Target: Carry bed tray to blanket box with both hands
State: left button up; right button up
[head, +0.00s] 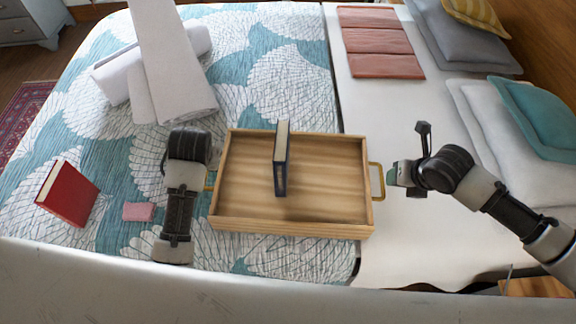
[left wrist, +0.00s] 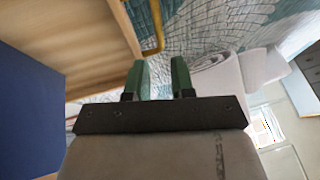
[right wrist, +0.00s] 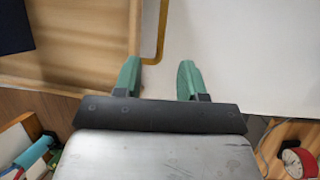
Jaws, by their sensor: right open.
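The wooden bed tray (head: 330,205) lies on the bed, with a dark blue book (head: 281,165) standing upright in it. Its right brass handle (head: 377,182) is just left of my right gripper (head: 397,176), which is open and empty. In the right wrist view the handle (right wrist: 161,30) shows just past the open fingers (right wrist: 160,80). My left arm covers most of the tray's left handle (head: 210,181) in the head view. In the left wrist view that handle (left wrist: 156,30) is just ahead of my left fingers (left wrist: 160,78), which are apart with nothing between them. The blanket box is not identifiable.
A red book (head: 68,193) and a pink item (head: 139,211) lie left of the tray. White rolled cloths (head: 165,65) are at the back left. Folded reddish cloth (head: 380,42) and pillows (head: 520,110) are on the right. A pale rail (head: 200,290) crosses the front.

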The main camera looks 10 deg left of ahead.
aim_at(383, 183)
pick_arm(q)
jog(key=x, duration=1)
jog(key=shift+s+d+f, duration=0.1)
jog(key=shift+s+f, duration=0.05)
jog(key=shift+f, duration=0.05)
pick_arm(e)
jog(key=x, duration=1)
jog(key=shift+s+f, duration=0.1)
jog(key=shift+f, duration=0.15)
pick_arm(q)
jog(key=c, duration=0.4)
pick_arm(e)
jog(key=c, duration=0.4)
pick_arm(q)
grip_shut()
pick_arm(e)
grip_shut()
pick_arm(q)
jog(key=shift+r, duration=0.25)
pick_arm(e)
jog(key=shift+r, duration=0.3)
